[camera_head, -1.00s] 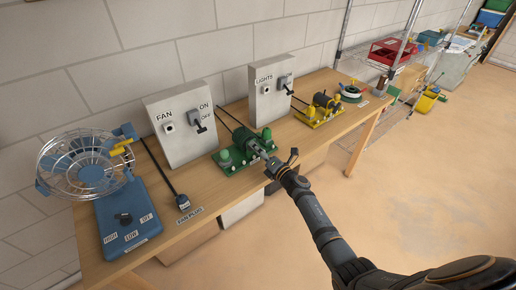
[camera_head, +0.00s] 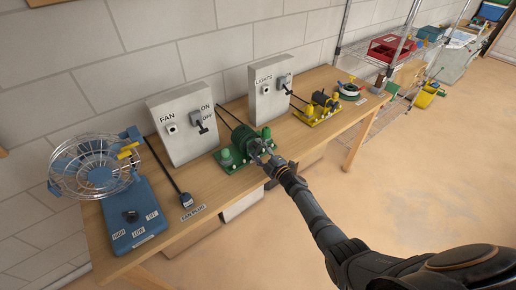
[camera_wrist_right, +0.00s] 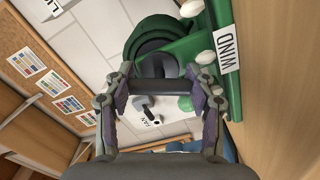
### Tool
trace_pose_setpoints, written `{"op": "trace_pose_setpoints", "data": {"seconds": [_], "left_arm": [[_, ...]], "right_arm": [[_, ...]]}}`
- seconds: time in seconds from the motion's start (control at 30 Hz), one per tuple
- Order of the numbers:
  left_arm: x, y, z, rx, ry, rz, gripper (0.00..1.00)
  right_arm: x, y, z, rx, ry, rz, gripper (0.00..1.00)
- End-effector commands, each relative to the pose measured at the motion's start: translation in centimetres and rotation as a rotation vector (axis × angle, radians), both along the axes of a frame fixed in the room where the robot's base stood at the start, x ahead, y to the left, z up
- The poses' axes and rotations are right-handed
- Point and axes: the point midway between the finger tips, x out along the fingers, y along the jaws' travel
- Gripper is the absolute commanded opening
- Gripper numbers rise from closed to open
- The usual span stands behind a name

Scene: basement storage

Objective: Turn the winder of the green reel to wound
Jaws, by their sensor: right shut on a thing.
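The green reel (camera_head: 243,138) stands on its green base near the middle of the bench in the head view. In the right wrist view the reel's drum (camera_wrist_right: 150,35) shows beyond my fingers, beside a base with a "WIND" label (camera_wrist_right: 227,48). My right gripper (camera_head: 267,156) is at the near side of the reel. In the right wrist view the gripper (camera_wrist_right: 160,82) is shut on the dark bar of the winder (camera_wrist_right: 155,91), which lies across between its two fingers. In the head view the gripper hides most of the winder. My left gripper is not in view.
The fan (camera_head: 95,170) on its blue base stands at the left, near the fan plug (camera_head: 187,200). The fan switch box (camera_head: 180,130) and lights switch box (camera_head: 268,90) stand behind the reel. A yellow reel (camera_head: 322,103) is to the right. The floor at right is open.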

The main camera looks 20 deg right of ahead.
Motion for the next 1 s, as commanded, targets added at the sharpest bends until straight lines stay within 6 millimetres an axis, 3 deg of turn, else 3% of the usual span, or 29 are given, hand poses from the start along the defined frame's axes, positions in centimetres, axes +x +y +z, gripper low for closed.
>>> {"op": "trace_pose_setpoints", "data": {"seconds": [1.0], "left_arm": [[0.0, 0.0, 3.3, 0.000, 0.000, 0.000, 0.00]], "right_arm": [[-0.2, 0.2, -0.3, 0.868, 0.319, -0.002, 0.24]]}}
